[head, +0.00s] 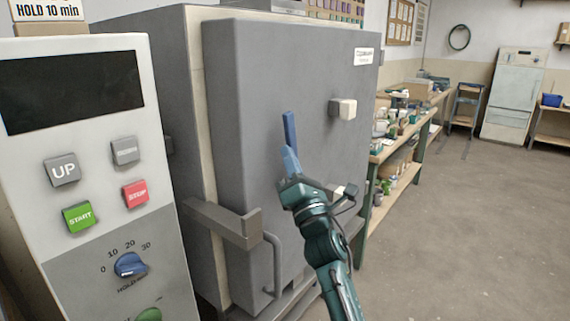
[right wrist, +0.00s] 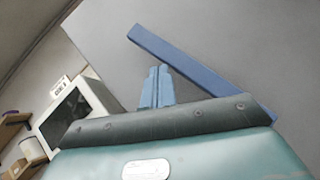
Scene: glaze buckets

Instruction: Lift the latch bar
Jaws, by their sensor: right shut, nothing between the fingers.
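A slim blue bar (head: 289,130), which looks like the latch bar, stands nearly upright on the front of the grey kiln door (head: 250,90). In the right wrist view the bar (right wrist: 180,60) runs slantwise across the grey door. Its lower end goes out of sight behind my gripper. My right gripper (head: 288,154) points up at the bar, with its light blue fingers closed together and empty. In the right wrist view the fingers (right wrist: 157,72) lie just left of the bar. I cannot tell whether they touch it. My left gripper is not in view.
A grey bracket (head: 225,222) juts from the door's left side, above a curved grey handle (head: 272,265). A pale block (head: 343,108) sticks out from the door at upper right. A control panel (head: 90,150) stands at left. A cluttered workbench (head: 380,155) is at right, beside open floor.

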